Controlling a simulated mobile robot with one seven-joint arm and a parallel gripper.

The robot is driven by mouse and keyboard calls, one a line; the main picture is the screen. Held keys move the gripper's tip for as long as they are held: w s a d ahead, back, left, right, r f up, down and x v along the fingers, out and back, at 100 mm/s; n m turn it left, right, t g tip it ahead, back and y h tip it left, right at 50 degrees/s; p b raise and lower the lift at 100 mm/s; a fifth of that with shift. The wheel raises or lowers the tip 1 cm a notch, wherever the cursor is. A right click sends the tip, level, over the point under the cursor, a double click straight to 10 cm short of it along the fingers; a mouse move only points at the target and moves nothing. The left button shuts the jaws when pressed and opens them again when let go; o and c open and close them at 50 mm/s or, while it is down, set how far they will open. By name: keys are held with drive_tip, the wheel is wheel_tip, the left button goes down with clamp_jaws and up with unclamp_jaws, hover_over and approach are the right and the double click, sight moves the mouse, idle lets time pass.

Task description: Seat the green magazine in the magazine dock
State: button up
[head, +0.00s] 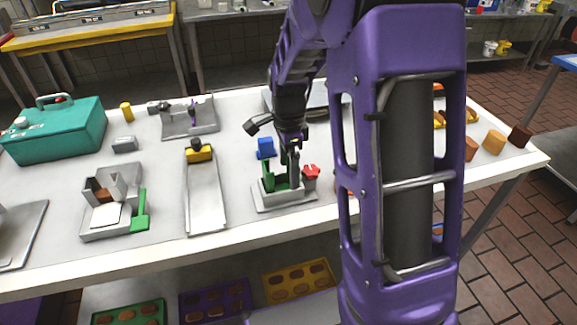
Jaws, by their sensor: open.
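My gripper (289,160) points down over a small grey fixture (290,198) near the middle of the table's front half. It is open. A green upright part, which looks like the green magazine (268,177), stands on the left of this fixture, beside my fingers. The fixture looks like the magazine dock and has a red knob (311,171) on its right. My fingers overlap the green part and the fixture in this view, so I cannot tell whether they touch it or how deep the green part sits.
A blue block (265,148) stands just behind the fixture. A grey ramp with a yellow block (199,153) is to the left. Farther left are a grey fixture with a green paddle (139,214) and a teal toolbox (55,130). My purple arm hides much of the table's right side.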

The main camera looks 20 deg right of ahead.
wheel_tip(320, 180, up, 12)
drive_tip(key=p, duration=0.1)
drive_tip(key=shift+r+p, duration=0.2)
drive_tip(key=shift+p, duration=0.15)
